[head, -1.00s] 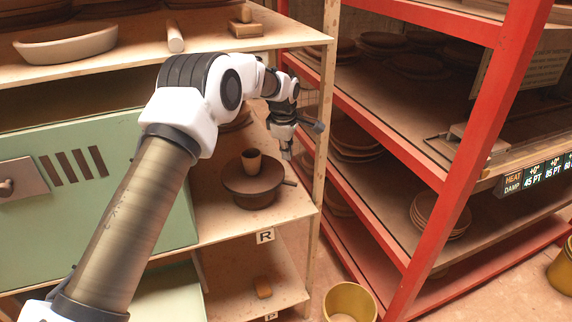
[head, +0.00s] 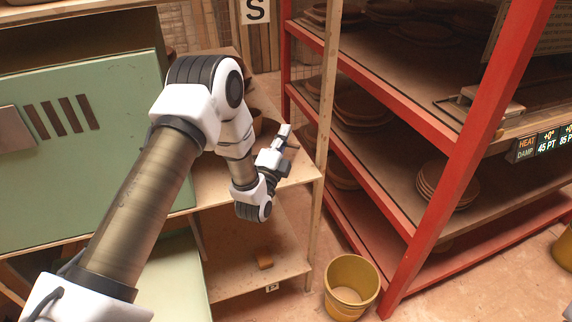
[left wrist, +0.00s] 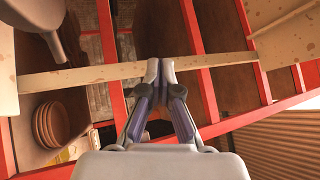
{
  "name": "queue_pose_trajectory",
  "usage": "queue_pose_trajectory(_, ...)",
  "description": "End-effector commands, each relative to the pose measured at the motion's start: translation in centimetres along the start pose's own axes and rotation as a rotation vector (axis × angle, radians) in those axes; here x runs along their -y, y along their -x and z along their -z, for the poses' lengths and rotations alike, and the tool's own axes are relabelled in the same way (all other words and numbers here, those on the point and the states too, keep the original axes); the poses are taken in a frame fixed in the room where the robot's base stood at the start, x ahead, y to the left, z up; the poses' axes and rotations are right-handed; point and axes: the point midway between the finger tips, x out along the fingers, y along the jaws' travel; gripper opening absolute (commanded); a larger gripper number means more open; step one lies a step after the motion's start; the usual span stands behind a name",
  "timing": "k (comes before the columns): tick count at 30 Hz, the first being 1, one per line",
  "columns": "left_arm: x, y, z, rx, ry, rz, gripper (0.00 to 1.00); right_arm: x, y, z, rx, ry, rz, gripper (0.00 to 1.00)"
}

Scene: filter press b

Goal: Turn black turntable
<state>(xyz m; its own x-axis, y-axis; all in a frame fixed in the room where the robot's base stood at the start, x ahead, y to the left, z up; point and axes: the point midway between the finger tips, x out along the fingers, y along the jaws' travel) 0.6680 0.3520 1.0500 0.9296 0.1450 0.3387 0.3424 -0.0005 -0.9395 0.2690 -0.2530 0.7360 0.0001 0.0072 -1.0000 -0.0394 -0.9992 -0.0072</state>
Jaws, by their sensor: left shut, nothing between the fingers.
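The turntable is mostly hidden behind my left arm in the head view. A small brown part beside the gripper (head: 268,126) may be the cup that stands on it. My left gripper (head: 285,132) is at the right end of the middle wooden shelf, its fingers pointing up and to the right. In the left wrist view the two fingers (left wrist: 160,68) are together with nothing between them. A dark grey rounded thing with a stub at the upper left of that view (left wrist: 42,18) may be the turntable, apart from the fingers.
A wooden shelf post (head: 325,110) stands just right of the gripper. Beyond it is a red rack (head: 455,175) with stacked brown plates (head: 447,185). A yellow bucket (head: 351,287) stands on the floor. A green cabinet (head: 80,150) is at the left.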

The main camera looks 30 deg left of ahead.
Motion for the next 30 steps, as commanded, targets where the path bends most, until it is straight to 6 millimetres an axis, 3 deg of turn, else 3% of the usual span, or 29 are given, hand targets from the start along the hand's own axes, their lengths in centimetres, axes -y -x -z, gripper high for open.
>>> queue_pose_trajectory(1,-2.7,4.2,-0.5,0.013,-0.058,0.003,0.00,0.0,-2.8,0.0,0.000,0.000,0.000,0.88)
queue_pose_trajectory(3,-5.7,9.1,-1.0,0.026,-0.062,-0.052,0.00,0.0,-5.0,0.0,0.000,0.000,0.000,0.88)
queue_pose_trajectory(6,-9.1,12.0,-1.4,0.031,-0.061,-0.135,0.00,-0.1,-6.5,0.0,0.001,0.000,0.000,0.88)
queue_pose_trajectory(9,-10.1,12.5,-1.6,0.033,-0.063,-0.147,0.00,-0.1,-6.8,0.0,0.001,0.000,0.000,0.88)
queue_pose_trajectory(14,-9.7,11.1,-1.6,0.032,-0.064,-0.148,0.00,0.0,-5.3,0.0,0.000,0.000,0.000,0.88)
queue_pose_trajectory(30,-11.5,0.3,-2.0,0.032,-0.062,-0.147,0.00,0.0,-2.8,0.0,0.000,0.000,0.000,0.88)
